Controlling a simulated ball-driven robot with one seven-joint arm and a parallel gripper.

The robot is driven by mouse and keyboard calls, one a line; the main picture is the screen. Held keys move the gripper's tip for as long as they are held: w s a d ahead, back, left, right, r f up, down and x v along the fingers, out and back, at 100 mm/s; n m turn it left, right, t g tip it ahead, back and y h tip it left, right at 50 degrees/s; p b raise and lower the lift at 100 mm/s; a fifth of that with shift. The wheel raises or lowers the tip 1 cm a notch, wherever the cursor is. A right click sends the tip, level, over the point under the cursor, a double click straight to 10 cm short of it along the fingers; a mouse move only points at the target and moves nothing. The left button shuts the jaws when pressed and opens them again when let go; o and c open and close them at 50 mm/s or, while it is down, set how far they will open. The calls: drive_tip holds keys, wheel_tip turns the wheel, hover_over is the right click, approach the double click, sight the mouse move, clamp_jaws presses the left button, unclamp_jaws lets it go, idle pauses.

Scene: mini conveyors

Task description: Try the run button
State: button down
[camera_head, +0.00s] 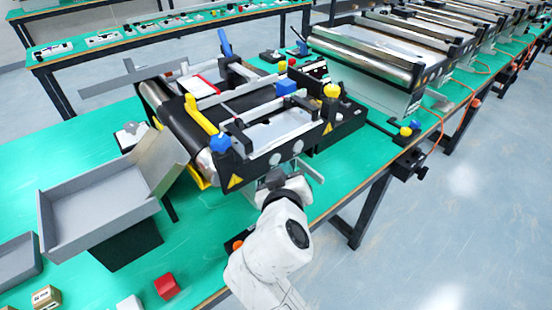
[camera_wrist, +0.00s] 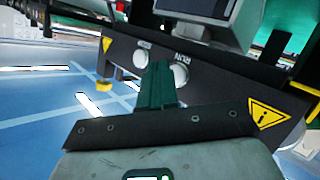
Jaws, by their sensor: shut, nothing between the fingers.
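The run button (camera_wrist: 181,75) is a round pale knob beside the word RUN on the black front panel of the mini conveyor (camera_wrist: 215,75). A second round button (camera_wrist: 141,58) sits beside it, with a label too small to read. In the head view the conveyor (camera_head: 349,123) stands on the green bench, with two pale round buttons on its front. My gripper (camera_wrist: 160,75) is shut and empty, its dark fingers together between the two buttons in the picture. I cannot tell whether they touch the panel. In the head view my gripper (camera_head: 274,180) is just in front of the panel.
A grey tray (camera_head: 98,243) stands left of the conveyor. A red cube (camera_head: 167,286) and small boxes (camera_head: 46,297) lie at the bench's front. More conveyors (camera_head: 365,58) line the bench at the back right. The floor (camera_head: 440,210) at the right is clear.

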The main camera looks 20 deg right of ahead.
drive_tip(key=shift+s+d+p, duration=0.1)
drive_tip(key=shift+s+d, duration=0.15)
drive_tip(key=shift+s, duration=0.55)
drive_tip(key=shift+s+d+p, duration=0.15)
drive_tip(key=shift+s+d, duration=0.1)
drive_tip(key=shift+s, duration=0.55)
drive_tip(key=shift+s+d+p, duration=0.1)
drive_tip(key=shift+s+d, duration=0.15)
drive_tip(key=shift+s, duration=0.55)
drive_tip(key=s+d+f+m+g+y, duration=0.1)
drive_tip(key=s+d+f+g, duration=0.3)
drive_tip(key=f, duration=0.3)
drive_tip(key=s+d+f+g+y, duration=0.1)
drive_tip(key=s+d+f+g, duration=0.1)
drive_tip(key=s+d+f, duration=0.35)
drive_tip(key=s+f+g+y, duration=0.2)
drive_tip(key=s+f+g, duration=0.1)
drive_tip(key=s, duration=0.6)
drive_tip(key=s+a+f+g+y, duration=0.1)
drive_tip(key=s+f+g+y, duration=0.1)
drive_tip(key=s+f, duration=0.4)
drive_tip(key=s+g, duration=0.1)
drive_tip(key=s, duration=0.1)
drive_tip(key=shift+s+a+f, duration=0.15)
drive_tip(key=shift+s+a, duration=0.05)
drive_tip(key=shift+s, duration=0.2)
